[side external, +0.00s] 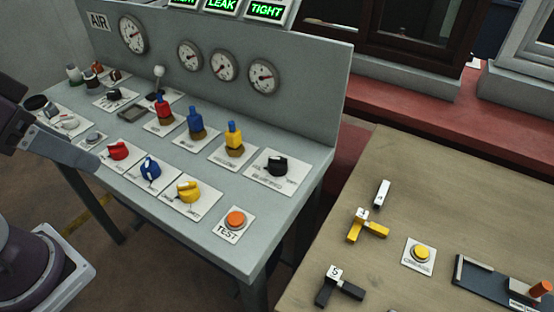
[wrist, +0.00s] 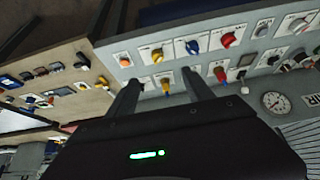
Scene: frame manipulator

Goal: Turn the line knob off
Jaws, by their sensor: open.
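The grey panel (side external: 225,258) carries several knobs on white plates. A red knob (side external: 118,150), a blue knob (side external: 150,167) and a yellow knob (side external: 188,190) form the front row. A black knob (side external: 278,165) sits at the back right, and another black knob (side external: 114,94) at the back left. The labels are too small to read, so I cannot tell which is the line knob. My gripper (wrist: 160,77) is open and empty in the wrist view, apart from the front-row knobs. In the side view, part of my arm shows at the left edge; the fingertips are unclear.
Upright red, blue and yellow valves (side external: 195,122) and a lever (side external: 158,78) rise behind the front row. Gauges (side external: 223,65) line the back wall. An orange TEST button (side external: 235,219) is at the front right. A wooden table (side external: 455,185) with parts stands right, across a gap.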

